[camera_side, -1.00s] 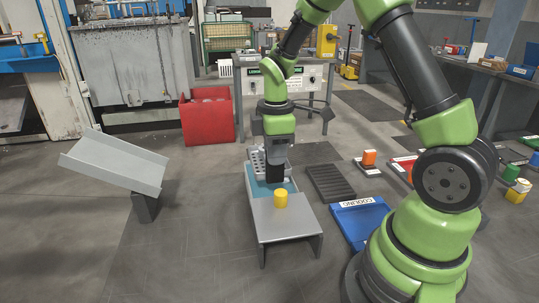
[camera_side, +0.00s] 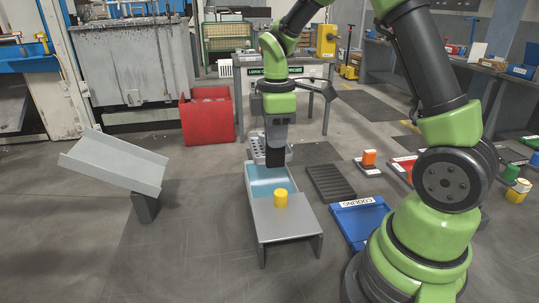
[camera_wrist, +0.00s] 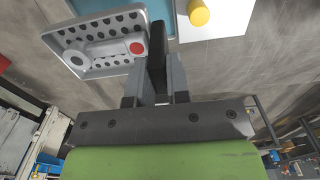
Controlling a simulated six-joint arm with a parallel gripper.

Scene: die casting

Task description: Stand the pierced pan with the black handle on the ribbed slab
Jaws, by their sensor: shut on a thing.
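The pierced pan (camera_wrist: 75,30) is grey with rows of round holes. A grey part with a rounded end and a red spot lie in it. Its black handle (camera_wrist: 157,50) is between the fingers of my gripper (camera_wrist: 158,75), which is shut on it. In the side view my gripper (camera_side: 275,157) holds the pan (camera_side: 256,146) above the far end of the blue-water tank (camera_side: 265,186); the fingers hide part of the pan. The ribbed slab (camera_side: 331,183) is dark and bare, on the floor to the right of the tank.
A grey stand (camera_side: 287,220) with a yellow cylinder (camera_side: 281,198) on it adjoins the tank's near end. A blue COOLING tray (camera_side: 360,220) lies nearer than the slab. A tilted grey chute (camera_side: 115,160) is at left, a red bin (camera_side: 208,118) behind.

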